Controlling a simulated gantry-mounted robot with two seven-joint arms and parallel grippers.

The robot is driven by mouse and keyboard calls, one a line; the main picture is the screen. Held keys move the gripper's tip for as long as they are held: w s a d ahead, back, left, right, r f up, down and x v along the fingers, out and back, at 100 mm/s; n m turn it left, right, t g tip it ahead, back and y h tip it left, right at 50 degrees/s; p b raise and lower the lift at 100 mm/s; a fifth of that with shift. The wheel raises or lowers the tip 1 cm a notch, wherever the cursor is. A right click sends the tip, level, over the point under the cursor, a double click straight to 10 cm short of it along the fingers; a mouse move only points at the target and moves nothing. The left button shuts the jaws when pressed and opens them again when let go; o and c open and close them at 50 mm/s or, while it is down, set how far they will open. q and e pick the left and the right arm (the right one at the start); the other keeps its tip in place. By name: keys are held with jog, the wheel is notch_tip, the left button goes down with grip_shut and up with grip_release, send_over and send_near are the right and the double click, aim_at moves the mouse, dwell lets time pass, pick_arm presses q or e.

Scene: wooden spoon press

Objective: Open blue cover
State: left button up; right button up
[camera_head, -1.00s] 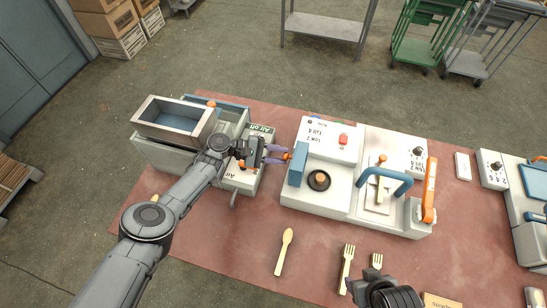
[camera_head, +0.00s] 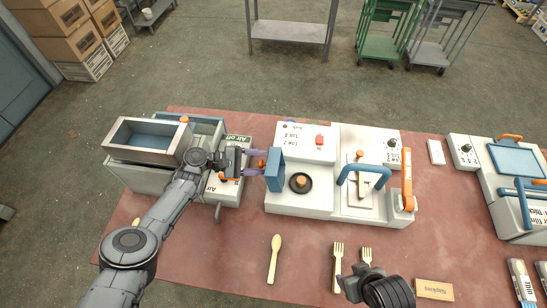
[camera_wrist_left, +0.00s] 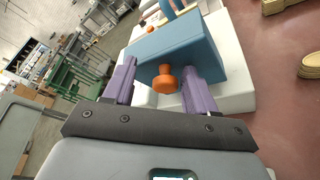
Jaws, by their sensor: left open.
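The blue cover (camera_head: 275,170) is a blue block standing on the left edge of the white press machine (camera_head: 310,207), left of a round black recess (camera_head: 298,183). It also fills the middle of the left wrist view (camera_wrist_left: 178,50), with an orange knob (camera_wrist_left: 165,79) on its near face. My left gripper (camera_head: 256,163) is open at the cover's left side. Its purple fingers are on either side of the knob, with a gap to it. My right gripper (camera_head: 352,272) is low in the head view, above the mat, away from the cover; its jaw opening is unclear.
A blue handle (camera_head: 364,170) and an orange lever (camera_head: 407,180) are on the machine's right part. A wooden spoon (camera_head: 274,258) and two forks lie in front on the red mat (camera_head: 225,265). A metal bin (camera_head: 145,142) stands left, behind my left arm.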

pick_arm(q)
jog(key=s+d+r+p, duration=0.5)
jog(key=d+r+p, duration=0.5)
jog(key=p, duration=0.3)
jog(key=shift+s+r, duration=0.25)
jog(key=shift+s, duration=0.15)
